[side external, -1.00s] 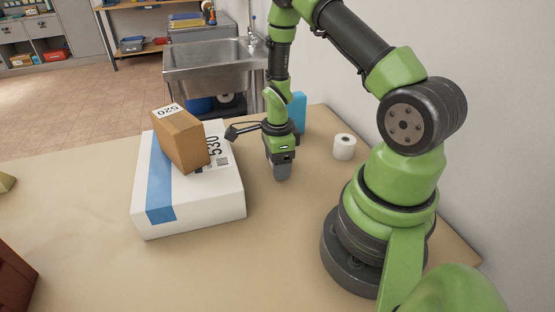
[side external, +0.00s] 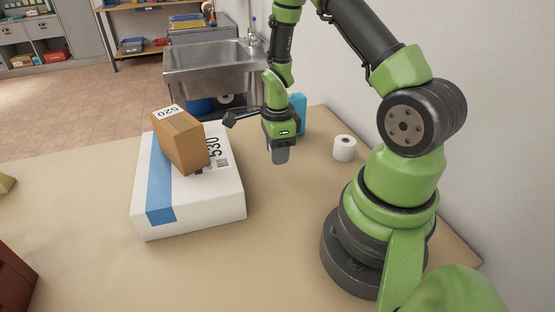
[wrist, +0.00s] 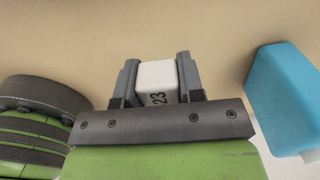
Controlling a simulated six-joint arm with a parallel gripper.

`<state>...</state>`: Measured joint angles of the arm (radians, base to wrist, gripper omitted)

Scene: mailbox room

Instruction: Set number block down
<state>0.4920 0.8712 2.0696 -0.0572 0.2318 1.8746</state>
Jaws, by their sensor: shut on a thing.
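In the wrist view, my gripper (wrist: 157,80) is shut on a white number block (wrist: 156,78) marked "23", with one finger on each side of it. In the side view, my gripper (side external: 280,155) is above the tan table, to the right of the white parcel; the block is hidden or too small to tell there. From these views I cannot tell exactly how high the block is above the table.
A white parcel (side external: 225,196) with a blue stripe carries a tilted brown box (side external: 178,140) marked "520". A blue container (side external: 298,113) stands behind my gripper. A white roll (side external: 344,148) stands to the right. The front middle of the table (side external: 275,240) is clear.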

